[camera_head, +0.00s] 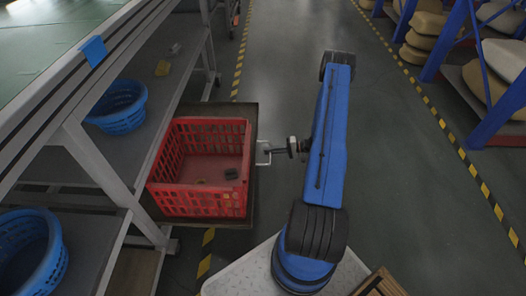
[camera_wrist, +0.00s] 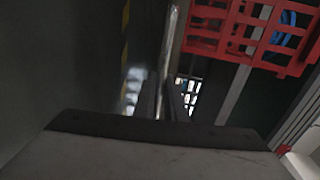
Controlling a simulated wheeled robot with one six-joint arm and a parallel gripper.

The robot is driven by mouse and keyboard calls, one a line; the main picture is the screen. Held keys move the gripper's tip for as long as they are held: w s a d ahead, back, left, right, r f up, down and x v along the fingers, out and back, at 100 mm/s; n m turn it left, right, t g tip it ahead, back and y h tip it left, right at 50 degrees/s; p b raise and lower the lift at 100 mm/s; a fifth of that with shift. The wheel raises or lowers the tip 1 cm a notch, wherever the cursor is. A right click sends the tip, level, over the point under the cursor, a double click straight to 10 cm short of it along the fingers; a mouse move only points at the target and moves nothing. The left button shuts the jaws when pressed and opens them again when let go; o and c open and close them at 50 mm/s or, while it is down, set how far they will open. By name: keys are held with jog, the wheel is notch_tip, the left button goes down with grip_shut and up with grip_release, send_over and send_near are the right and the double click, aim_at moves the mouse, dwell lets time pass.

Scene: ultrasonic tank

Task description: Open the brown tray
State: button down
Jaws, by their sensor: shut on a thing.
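The brown tray (camera_head: 253,122) sticks out from the shelf rack into the aisle, with a red basket (camera_head: 172,203) standing on it. A pale metal handle (camera_head: 262,162) is on the tray's right edge. My gripper (camera_head: 268,151) reaches it from the right and is shut on the handle. In the wrist view, the handle is a light bar (camera_wrist: 171,40) running between the dark fingers of my gripper (camera_wrist: 166,98). The exact finger contact is small in the head view and dim in the wrist view.
Blue baskets (camera_head: 119,108) stand on the grey shelves at the left. Small dark items lie in the red basket. The grey floor (camera_head: 400,170) between the rack and my arm is clear. Blue racks with sacks (camera_head: 430,22) stand far right.

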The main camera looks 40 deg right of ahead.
jog(key=shift+s+d, duration=0.15)
jog(key=shift+d, duration=0.15)
jog(key=c, duration=1.8)
grip_release()
jog(key=v, duration=1.7)
jog(key=shift+s+d, duration=0.15)
jog(key=shift+d, duration=0.05)
